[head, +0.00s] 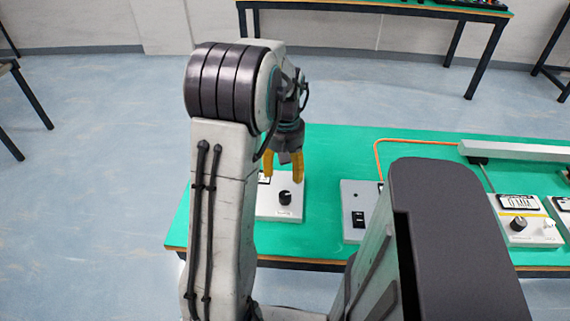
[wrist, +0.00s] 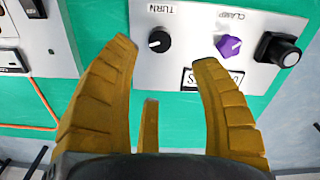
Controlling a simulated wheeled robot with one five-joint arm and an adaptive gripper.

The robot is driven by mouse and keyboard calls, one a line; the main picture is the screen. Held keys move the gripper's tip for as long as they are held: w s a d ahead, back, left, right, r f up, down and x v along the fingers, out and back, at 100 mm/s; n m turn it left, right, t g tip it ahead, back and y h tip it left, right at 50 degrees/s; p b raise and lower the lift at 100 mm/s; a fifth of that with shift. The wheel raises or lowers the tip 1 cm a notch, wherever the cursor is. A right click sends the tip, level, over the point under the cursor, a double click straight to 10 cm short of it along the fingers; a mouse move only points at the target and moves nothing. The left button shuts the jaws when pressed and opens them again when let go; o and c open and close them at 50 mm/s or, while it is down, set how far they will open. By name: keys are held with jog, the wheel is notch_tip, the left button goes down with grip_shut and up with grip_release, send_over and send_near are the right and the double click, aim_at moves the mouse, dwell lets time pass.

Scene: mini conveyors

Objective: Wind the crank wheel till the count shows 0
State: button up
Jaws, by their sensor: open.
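No crank wheel is clearly recognisable in either view. My gripper (head: 284,168) is open and empty above a white control panel (head: 264,211) at the table's left end. In the wrist view my gripper (wrist: 163,52) has its yellow fingers spread below this panel's TURN knob (wrist: 159,41), which is black. A purple CLAMP knob (wrist: 229,46) and a larger black knob (wrist: 278,50) sit to the right. A framed label (wrist: 189,80) is partly hidden by the right finger. A box at the right has a display (head: 518,202), too small to read.
A grey box with a black switch (head: 358,219) stands right of the panel on the green table (head: 330,150). An orange cable (head: 400,140) runs to a pale rail (head: 515,151). My own body hides the table's middle. Another table (head: 370,7) stands behind; floor between is clear.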

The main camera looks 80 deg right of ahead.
jog(key=shift+r, duration=0.65)
dwell(0.4)
jog(key=w+a+f+m+y, duration=0.1)
jog(key=a+f+m+y, duration=0.2)
jog(key=a, duration=0.5)
jog(key=w+a+r+n+t+h+p, duration=0.1)
jog(key=w+a+r+n, duration=0.4)
jog(key=a, duration=0.5)
jog(key=w+a+r+n+t+h+p, duration=0.1)
jog(key=w+a+r+n+p, duration=0.2)
jog(key=w+a+r+n, duration=0.2)
jog(key=w+a+r+n+t+h+p, duration=0.1)
jog(key=w+a+r+n, duration=0.5)
jog(key=a, duration=1.1)
jog(key=shift+w+p, duration=0.6)
jog(key=shift+w, duration=1.35)
jog(key=shift+d+r, duration=0.1)
